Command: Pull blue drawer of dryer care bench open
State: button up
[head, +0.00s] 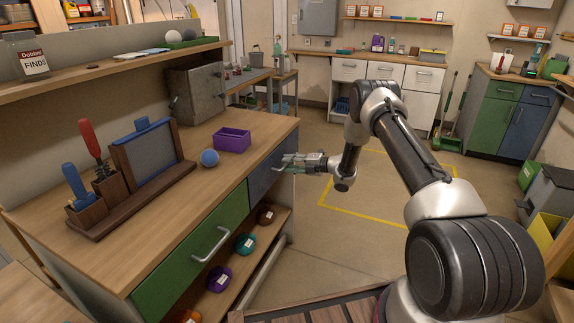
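The dryer care bench (175,190) fills the left and centre, with a wooden top. Its blue drawer (259,183) is at the far right end of the front and looks shut. The handle of the blue drawer is largely hidden by my gripper (284,162). My gripper points left at the drawer front, with its fingertips at the handle. It is too small to tell whether the fingers are closed on the handle or only around it. The green drawer (190,262) with a pale bar handle (211,245) is nearer and shut.
A purple bin (232,140), a blue ball (209,158) and a wooden tool holder (130,190) are on the bench top. Several bowls (245,243) stand on the shelf below. The floor (350,215) right of the bench is open.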

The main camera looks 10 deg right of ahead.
jog(key=shift+x, duration=0.9)
grip_shut()
jog(key=f+v, duration=0.3)
jog(key=v, duration=1.2)
jog(key=d+f+v, duration=0.1)
jog(key=f+v, duration=0.2)
jog(key=v, duration=1.2)
jog(key=shift+s, duration=0.35)
jog(key=shift+f, duration=0.15)
grip_release()
